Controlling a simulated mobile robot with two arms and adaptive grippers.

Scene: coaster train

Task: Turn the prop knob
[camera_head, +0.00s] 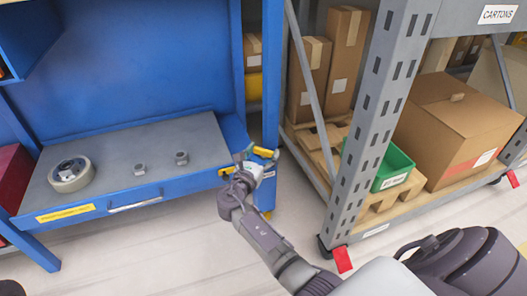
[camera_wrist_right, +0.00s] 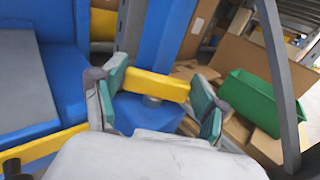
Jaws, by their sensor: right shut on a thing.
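The prop knob, a yellow bar (camera_wrist_right: 156,85) on a short grey stem, stands on a blue block at the right end of the blue workbench. In the head view the knob (camera_head: 262,152) shows between my right gripper's fingers. My right gripper (camera_head: 256,160) reaches it from the front. In the right wrist view the gripper (camera_wrist_right: 158,90) has its green pads at the two ends of the bar, shut on it. My left gripper is not in view.
A grey rack (camera_head: 372,120) stands to the right with a green bin (camera_head: 392,165) and a large carton (camera_head: 455,125). Pale floor is open in front of the bench.

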